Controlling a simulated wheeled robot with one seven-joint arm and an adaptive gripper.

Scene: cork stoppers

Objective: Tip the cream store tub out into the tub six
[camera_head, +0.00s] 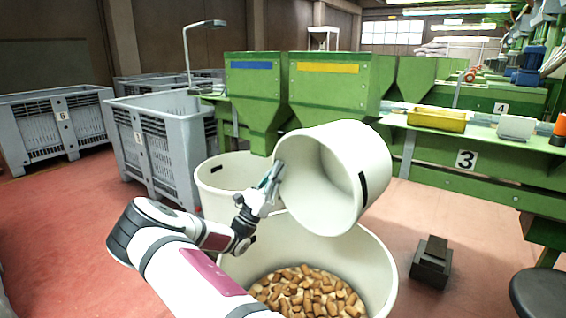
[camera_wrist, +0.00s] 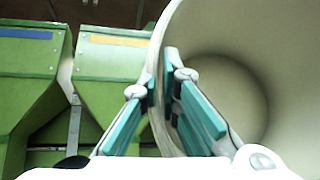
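A cream tub (camera_head: 345,165), seemingly the store tub, is held tilted in the air with its mouth facing down and left; the part of its inside that shows looks empty. My gripper (camera_head: 274,172) is shut on its rim; in the wrist view, the gripper's teal fingers (camera_wrist: 160,95) lie on both sides of the tub's wall (camera_wrist: 230,45). Below stands a large cream tub (camera_head: 378,268), upright, with a layer of brown cork stoppers (camera_head: 305,293) in it. No number shows on it, so I cannot tell whether it is tub six.
Another cream tub (camera_head: 215,190) with a black mark stands behind, at left. Grey crates (camera_head: 165,145) are farther left. Green hoppers (camera_head: 330,95) and a green bench (camera_head: 480,150) stand behind and right. A black block (camera_head: 432,262) and a dark stool (camera_head: 540,293) are at right.

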